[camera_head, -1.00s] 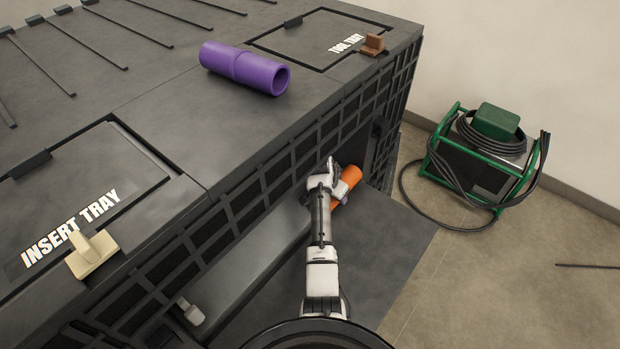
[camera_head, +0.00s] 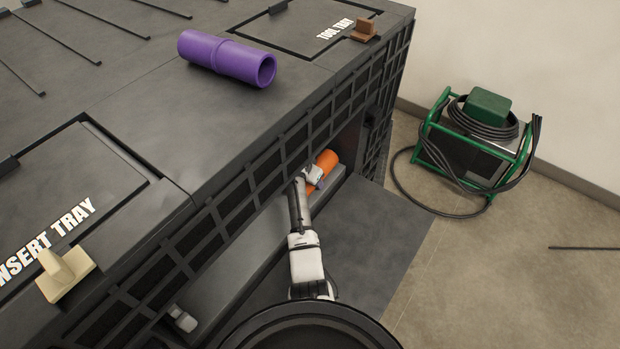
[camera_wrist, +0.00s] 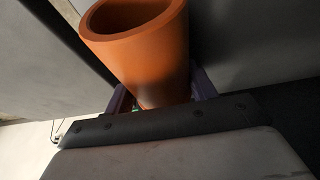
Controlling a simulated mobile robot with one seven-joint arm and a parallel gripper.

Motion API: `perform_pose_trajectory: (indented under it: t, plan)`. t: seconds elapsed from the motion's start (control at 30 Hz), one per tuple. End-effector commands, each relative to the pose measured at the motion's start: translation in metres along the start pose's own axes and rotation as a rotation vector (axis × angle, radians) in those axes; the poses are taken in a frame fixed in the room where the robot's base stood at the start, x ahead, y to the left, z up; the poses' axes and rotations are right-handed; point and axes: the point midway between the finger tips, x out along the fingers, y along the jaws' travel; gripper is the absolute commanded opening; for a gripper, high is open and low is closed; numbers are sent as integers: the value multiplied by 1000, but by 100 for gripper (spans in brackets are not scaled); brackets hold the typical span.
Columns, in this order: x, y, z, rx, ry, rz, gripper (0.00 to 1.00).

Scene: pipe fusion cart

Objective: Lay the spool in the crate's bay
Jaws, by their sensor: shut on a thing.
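The spool, a hollow orange tube (camera_head: 327,160), lies along the side opening of the large dark crate (camera_head: 150,85). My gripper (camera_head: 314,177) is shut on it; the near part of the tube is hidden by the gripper. In the wrist view the orange tube (camera_wrist: 150,55) fills the upper middle, its open end toward the top left, with a dark finger on each side. The crate's bay (camera_head: 349,143) is the dark opening low in its grid side. The spool is at this opening, above the ledge; I cannot tell whether it touches the bay floor.
A purple tube (camera_head: 225,58) lies on the crate top, near lids marked INSERT TRAY (camera_head: 50,235) and TOOL TRAY (camera_head: 318,30). A flat dark panel (camera_head: 375,245) extends out below the opening. A green-framed machine with cables (camera_head: 475,140) stands on the floor at right.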

Motion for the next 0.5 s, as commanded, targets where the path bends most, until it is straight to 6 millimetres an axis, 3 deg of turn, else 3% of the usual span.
perform_pose_trajectory:
  t: [0.03,0.07,0.2,0.5]
  plan:
    - [2,0,0,1,0,0,23]
    - [3,0,1,1,-1,1,57]
    - [2,0,0,1,0,1,76]
    - [1,0,0,1,0,0,78]
